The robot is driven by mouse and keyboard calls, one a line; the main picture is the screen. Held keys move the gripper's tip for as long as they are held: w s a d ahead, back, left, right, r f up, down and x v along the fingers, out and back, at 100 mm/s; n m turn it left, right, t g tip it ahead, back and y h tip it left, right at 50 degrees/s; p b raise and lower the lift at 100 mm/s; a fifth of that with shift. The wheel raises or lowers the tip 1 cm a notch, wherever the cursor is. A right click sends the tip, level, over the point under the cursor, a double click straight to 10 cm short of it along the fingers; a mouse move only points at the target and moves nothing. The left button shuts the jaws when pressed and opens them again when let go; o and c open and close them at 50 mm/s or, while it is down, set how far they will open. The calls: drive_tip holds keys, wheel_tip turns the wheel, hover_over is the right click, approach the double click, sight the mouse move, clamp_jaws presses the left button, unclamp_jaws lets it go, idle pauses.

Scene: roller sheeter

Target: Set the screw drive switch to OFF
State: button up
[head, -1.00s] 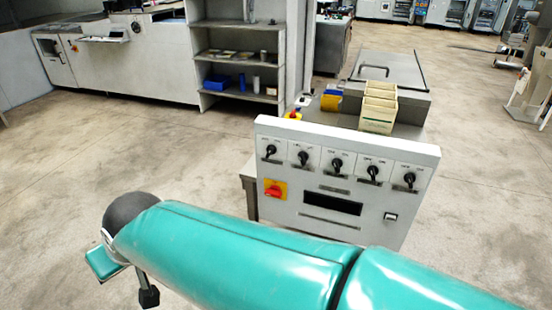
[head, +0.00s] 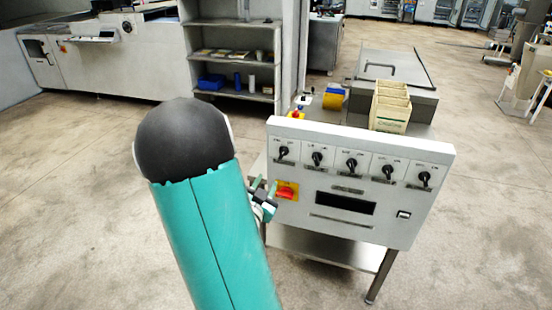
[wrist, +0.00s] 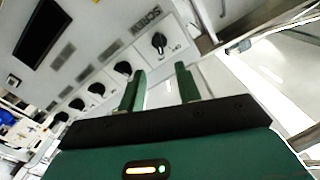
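A white control panel (head: 300,222) carries a row of several black rotary switches. The leftmost one (head: 283,152) appears in the wrist view as the nearest switch (wrist: 160,42), with a label reading "SCREW" beside it. I cannot clearly read its setting. My gripper (head: 264,198) is at the panel's left edge, beside the red main switch and lower than the black row. In the wrist view my gripper (wrist: 158,78) is open and empty, its green fingers apart. The screw switch shows beyond the fingertips, between and above them, with no visible contact.
A red switch on a yellow plate (head: 287,191) and a dark display (head: 345,203) sit below the row. Open floor lies left and right.

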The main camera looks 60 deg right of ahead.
sight(281, 156)
drive_tip(key=d, duration=0.4)
drive_tip(key=w+d, duration=0.1)
drive_tip(key=d, duration=0.8)
drive_tip(key=shift+w+d, duration=0.35)
clamp_jaws()
